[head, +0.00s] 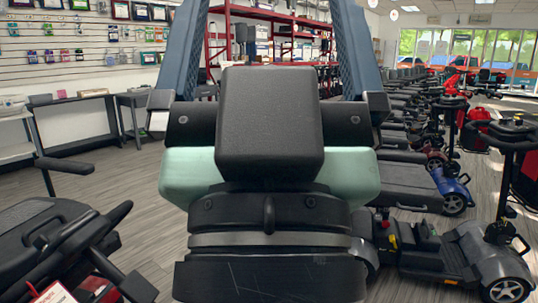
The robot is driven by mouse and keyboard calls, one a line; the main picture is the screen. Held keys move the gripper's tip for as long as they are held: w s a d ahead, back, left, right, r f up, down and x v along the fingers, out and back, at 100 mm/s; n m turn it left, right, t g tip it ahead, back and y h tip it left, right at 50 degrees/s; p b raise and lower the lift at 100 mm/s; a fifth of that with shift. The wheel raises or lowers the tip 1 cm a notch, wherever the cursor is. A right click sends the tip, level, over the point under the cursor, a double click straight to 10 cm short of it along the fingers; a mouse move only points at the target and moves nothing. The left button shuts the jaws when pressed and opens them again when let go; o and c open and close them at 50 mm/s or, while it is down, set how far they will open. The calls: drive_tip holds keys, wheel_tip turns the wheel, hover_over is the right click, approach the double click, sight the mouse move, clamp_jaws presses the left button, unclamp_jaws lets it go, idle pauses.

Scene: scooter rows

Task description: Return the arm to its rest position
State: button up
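No object is seen held.
Rows of mobility scooters (440,250) line the right side. Another scooter (60,232) stands close at the lower left. A red shelf rack (275,18) is at the back, and a dark table (82,130) stands by the left wall. Grey floor (160,212) shows at left.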

wheel_tip(320, 180, up, 34)
drive_tip(key=p, duration=3.2)
